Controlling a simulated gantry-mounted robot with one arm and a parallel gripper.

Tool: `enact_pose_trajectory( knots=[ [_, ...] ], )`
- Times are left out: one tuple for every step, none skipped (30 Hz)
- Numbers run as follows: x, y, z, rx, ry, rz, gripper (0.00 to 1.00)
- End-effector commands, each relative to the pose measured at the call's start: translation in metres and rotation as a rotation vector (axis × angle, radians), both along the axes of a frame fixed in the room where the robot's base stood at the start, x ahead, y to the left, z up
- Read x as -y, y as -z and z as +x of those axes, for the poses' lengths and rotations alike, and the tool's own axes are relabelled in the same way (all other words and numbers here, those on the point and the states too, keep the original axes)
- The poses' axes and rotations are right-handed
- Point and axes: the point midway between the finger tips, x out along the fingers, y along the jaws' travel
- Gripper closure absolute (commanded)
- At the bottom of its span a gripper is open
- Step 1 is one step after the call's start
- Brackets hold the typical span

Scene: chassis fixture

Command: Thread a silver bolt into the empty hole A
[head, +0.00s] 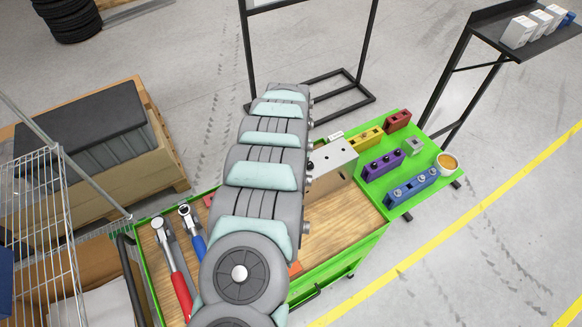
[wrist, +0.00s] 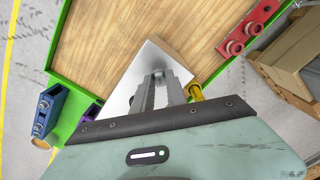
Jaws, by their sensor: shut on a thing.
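My gripper's two fingers are close together and shut on a small silver bolt (wrist: 158,73) over the block, of which little shows. I cannot tell whether the bolt touches the block or sits in a hole. No letter A is readable. My arm hides the gripper in the head view.
A blue holder (head: 412,187) with silver bolts, a purple holder (head: 383,165), a yellow holder (head: 367,140) and a red holder (head: 398,120) stand on the green side shelf, near a coffee cup (head: 447,163). Tools with red (head: 181,292) and blue (head: 197,247) handles lie left of my arm.

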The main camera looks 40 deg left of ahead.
Motion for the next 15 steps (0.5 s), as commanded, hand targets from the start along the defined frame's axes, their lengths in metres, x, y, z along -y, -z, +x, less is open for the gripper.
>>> enact_pose_trajectory(
  knots=[
    [0.0, 0.0028, -0.0007, 0.0, -0.019, 0.0, 1.0],
    [-0.0001, 0.0029, -0.0009, 0.0, -0.024, 0.0, 1.0],
    [-0.0002, 0.0029, -0.0009, 0.0, -0.026, 0.0, 1.0],
    [-0.0002, 0.0029, -0.001, 0.0, -0.026, 0.0, 1.0],
    [-0.0002, 0.0029, -0.001, -0.001, -0.025, 0.001, 1.0],
    [-0.0002, 0.003, -0.0008, -0.001, -0.024, 0.001, 1.0],
    [-0.0002, 0.0031, -0.001, -0.001, -0.024, 0.001, 1.0],
    [-0.0001, 0.0031, -0.0009, -0.001, -0.023, 0.001, 1.0],
    [-0.0002, 0.0032, -0.001, -0.001, -0.015, 0.001, 1.0],
    [-0.0003, 0.0033, -0.001, -0.001, -0.002, 0.001, 1.0],
    [-0.0004, 0.0036, -0.0011, -0.001, 0.022, 0.001, 1.0],
    [-0.0003, 0.0038, -0.0009, -0.001, 0.067, 0.001, 1.0],
    [-0.0002, 0.0041, -0.001, 0.0, 0.11, 0.001, 1.0],
    [-0.0001, 0.0042, -0.0008, 0.0, 0.16, 0.001, 1.0],
    [-0.0002, 0.0045, -0.0008, 0.0, 0.229, 0.001, 1.0]
  ],
)
